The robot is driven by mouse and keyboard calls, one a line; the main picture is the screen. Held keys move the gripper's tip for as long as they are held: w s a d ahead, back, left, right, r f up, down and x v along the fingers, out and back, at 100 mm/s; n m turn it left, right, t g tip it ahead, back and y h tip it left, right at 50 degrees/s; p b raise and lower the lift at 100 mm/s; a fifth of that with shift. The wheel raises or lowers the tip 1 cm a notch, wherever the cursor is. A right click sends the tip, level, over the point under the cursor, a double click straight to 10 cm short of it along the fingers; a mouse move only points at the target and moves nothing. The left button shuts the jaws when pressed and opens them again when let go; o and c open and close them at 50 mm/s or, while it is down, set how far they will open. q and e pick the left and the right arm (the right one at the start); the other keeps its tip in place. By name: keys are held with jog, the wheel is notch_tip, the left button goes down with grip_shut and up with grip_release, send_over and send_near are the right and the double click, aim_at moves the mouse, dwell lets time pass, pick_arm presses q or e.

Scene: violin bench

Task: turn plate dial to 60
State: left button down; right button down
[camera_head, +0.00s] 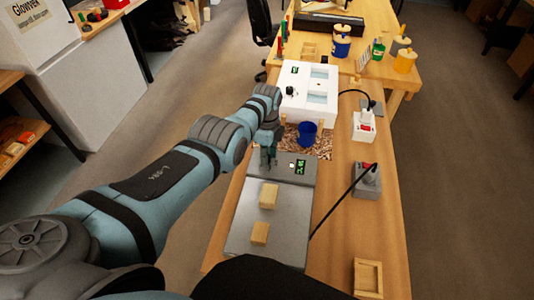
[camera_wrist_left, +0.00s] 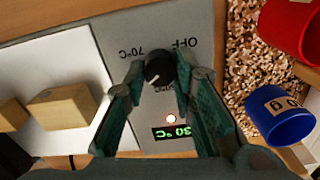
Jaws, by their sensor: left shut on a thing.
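The hot plate (camera_head: 235,235) lies on the bench, with a grey control panel at its far end. Its dark dial (camera_wrist_left: 158,72) shows in the left wrist view, with a pale pointer mark and the labels OFF and 70°C beside it. In the head view the gripper hides the dial. My right gripper is not in view.
Two wooden blocks (camera_head: 268,195) (camera_head: 260,233) lie on the plate. A blue cup (camera_head: 307,133) stands on a granular mat beyond the panel, before a white box (camera_head: 296,106). Two cabled switch boxes (camera_head: 364,126) (camera_head: 366,184) stand to the right.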

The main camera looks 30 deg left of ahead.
pick_arm(q)
jog(key=shift+m, duration=0.6)
jog(key=c, duration=1.3)
grip_release()
jog(key=shift+c, duration=0.2)
notch_tip(320, 180, up, 12)
jog(key=shift+f, duration=0.1)
